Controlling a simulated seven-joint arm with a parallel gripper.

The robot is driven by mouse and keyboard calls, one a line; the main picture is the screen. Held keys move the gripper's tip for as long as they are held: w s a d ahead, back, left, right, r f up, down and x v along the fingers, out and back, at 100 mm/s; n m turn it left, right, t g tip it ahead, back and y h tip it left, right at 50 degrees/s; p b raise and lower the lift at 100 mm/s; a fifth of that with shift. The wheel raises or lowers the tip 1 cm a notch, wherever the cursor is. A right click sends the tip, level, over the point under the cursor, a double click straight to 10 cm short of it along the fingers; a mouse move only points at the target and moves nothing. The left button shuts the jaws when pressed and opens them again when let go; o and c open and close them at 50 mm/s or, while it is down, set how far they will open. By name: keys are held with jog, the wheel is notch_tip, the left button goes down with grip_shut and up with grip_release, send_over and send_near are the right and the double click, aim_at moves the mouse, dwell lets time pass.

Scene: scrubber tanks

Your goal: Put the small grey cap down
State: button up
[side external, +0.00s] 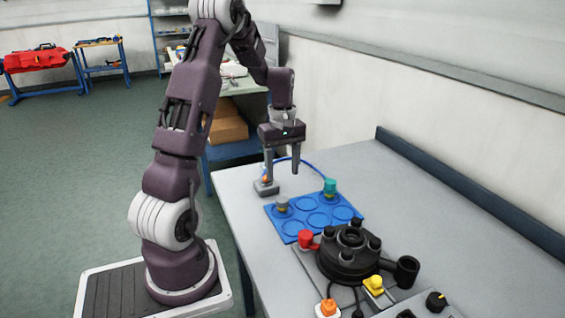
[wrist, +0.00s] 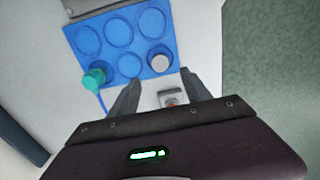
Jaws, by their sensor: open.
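The small grey cap (side external: 282,203) sits upright in a corner ring of the blue tray (side external: 318,219), with a yellowish band under it. In the wrist view the cap (wrist: 159,62) shows a pale round top at the tray's lower right corner. My gripper (side external: 282,176) is open and empty, its fingers pointing down above the table by the tray's far edge. In the wrist view the gripper's fingertips (wrist: 160,77) are spread, with the cap just beyond them and not between them. The cap is apart from both fingers.
A teal-topped piece (side external: 330,187) stands in another corner of the tray; the other rings look empty. A small grey box with an orange top (side external: 266,186) is beside my gripper. A black round fixture (side external: 348,253) with red, yellow and orange parts stands nearer. The table's right side is clear.

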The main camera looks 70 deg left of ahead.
jog(key=s+d+r+m+t, duration=0.3)
jog(key=d+r+m, duration=0.6)
jog(key=d+r, duration=0.7)
jog(key=s+d+m+t, duration=0.2)
jog(key=s+d+m, duration=0.7)
jog(key=s+d, duration=0.3)
jog(key=shift+d+f+t, duration=0.3)
jog(key=shift+d+f, duration=0.05)
jog(key=shift+f, duration=0.1)
